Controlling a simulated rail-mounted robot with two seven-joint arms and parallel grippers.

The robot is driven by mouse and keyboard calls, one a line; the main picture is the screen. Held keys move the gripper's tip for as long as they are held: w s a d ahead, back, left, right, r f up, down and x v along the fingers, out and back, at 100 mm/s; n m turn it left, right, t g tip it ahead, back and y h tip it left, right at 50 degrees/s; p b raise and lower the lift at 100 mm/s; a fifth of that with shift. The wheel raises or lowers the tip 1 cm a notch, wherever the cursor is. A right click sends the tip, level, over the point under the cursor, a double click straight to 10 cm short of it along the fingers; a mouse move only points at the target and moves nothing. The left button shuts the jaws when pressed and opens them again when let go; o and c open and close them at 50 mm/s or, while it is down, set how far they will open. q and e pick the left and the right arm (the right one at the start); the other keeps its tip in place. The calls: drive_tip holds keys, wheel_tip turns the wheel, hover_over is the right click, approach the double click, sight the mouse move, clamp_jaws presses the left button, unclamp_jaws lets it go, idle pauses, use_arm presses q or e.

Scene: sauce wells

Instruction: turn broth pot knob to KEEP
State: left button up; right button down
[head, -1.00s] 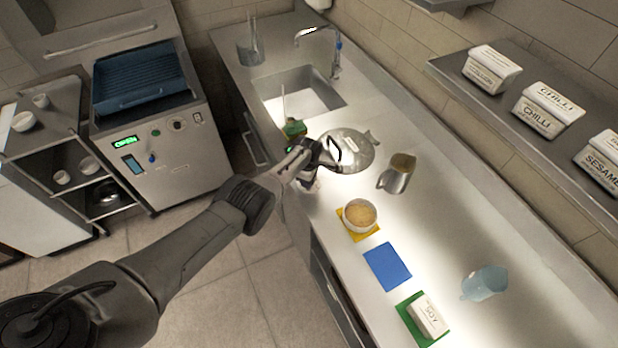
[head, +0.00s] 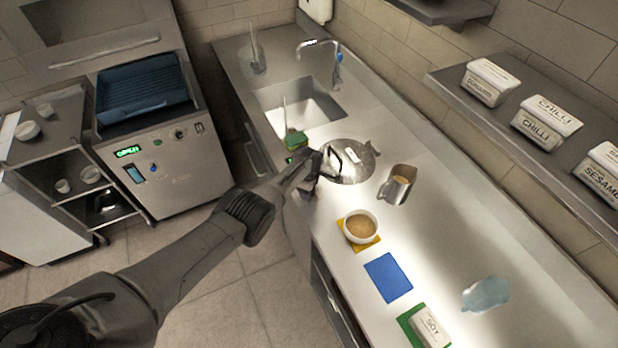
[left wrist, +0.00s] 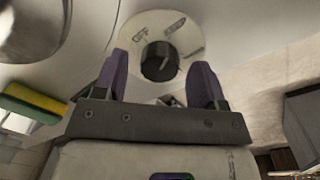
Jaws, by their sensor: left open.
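The black round knob (left wrist: 160,62) sits on a pale round dial plate (left wrist: 185,22) in the left wrist view. The plate reads OFF at upper left; its other labels are hard to read. My left gripper (left wrist: 160,76) is open, with one purple finger on each side of the knob. Contact cannot be told. In the head view my left gripper (head: 318,172) is at the counter's front edge, beside the metal broth pot with its lid (head: 352,165). The knob is hidden there. My right gripper is not in view.
A green-yellow sponge (head: 296,140) lies by the sink (head: 300,105). Floor is clear in front.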

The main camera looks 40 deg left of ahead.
use_arm(q)
wheel_tip(320, 180, up, 6)
drive_tip(key=p, duration=0.4)
drive_tip(key=shift+s+p, duration=0.1)
drive_tip(key=shift+p, duration=0.25)
wheel_tip(320, 180, up, 8)
drive_tip(key=p, duration=0.2)
drive_tip(key=shift+s+f, duration=0.25)
drive_tip(key=shift+d, duration=0.1)
